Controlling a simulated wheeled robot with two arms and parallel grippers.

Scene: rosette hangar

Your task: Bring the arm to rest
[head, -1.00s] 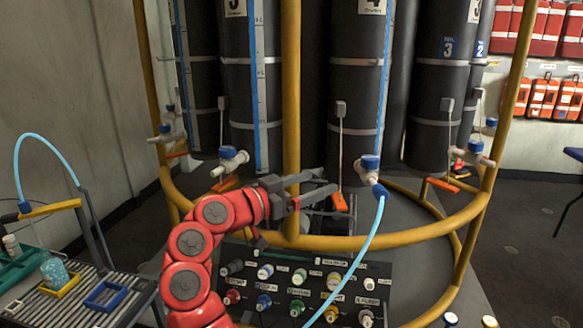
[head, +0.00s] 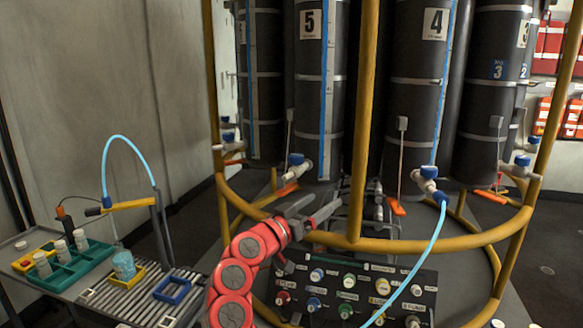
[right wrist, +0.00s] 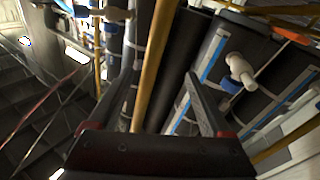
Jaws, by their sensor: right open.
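My right arm is red and rises from the bottom of the head view. Its grey right gripper (head: 312,212) is open and empty, just left of the yellow upright post and near the yellow ring rail. In the right wrist view its two dark fingers (right wrist: 158,95) stand wide apart, with the yellow post (right wrist: 155,60) showing between them and nothing held. My left gripper does not show.
Black cylinders (head: 420,110) with blue-handled valves (head: 427,178) stand behind the yellow rail (head: 425,243). A light blue hose (head: 425,262) hangs from one valve. A connector panel (head: 400,275) is below. A side bench (head: 62,280) holds a green rack (head: 75,268) and a beaker (head: 123,265).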

